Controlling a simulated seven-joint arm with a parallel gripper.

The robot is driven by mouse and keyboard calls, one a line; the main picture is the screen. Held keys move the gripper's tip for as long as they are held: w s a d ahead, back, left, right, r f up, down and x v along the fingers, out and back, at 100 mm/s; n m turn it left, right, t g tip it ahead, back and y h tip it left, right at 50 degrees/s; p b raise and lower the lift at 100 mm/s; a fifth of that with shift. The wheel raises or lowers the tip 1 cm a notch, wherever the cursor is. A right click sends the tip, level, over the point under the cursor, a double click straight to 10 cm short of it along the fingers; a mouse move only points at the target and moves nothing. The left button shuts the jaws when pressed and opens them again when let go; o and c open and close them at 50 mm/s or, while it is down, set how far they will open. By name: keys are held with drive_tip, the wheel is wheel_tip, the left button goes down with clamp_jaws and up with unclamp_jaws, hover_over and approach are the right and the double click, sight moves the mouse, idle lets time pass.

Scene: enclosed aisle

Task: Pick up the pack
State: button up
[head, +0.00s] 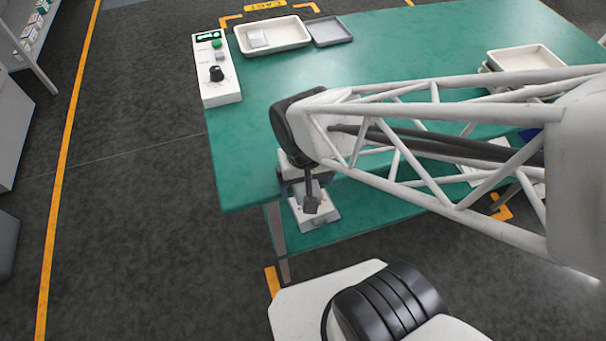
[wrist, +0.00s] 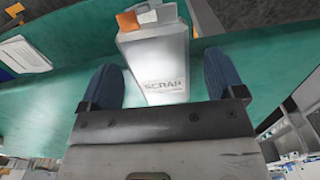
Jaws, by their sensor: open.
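A control box (head: 216,70) with a knob and green button stands at the table's left edge. A grey tray (head: 330,31) sits beside the cream tray, and stacked trays (head: 525,58) stand far right. Papers (wrist: 22,55) lie left in the wrist view. The table's middle is clear.

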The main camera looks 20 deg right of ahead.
drive_tip(key=c, duration=1.1)
drive_tip(key=shift+o, duration=0.2)
drive_tip(key=shift+r, duration=0.1)
wheel_tip(320, 180, up, 28)
idle(0.7)
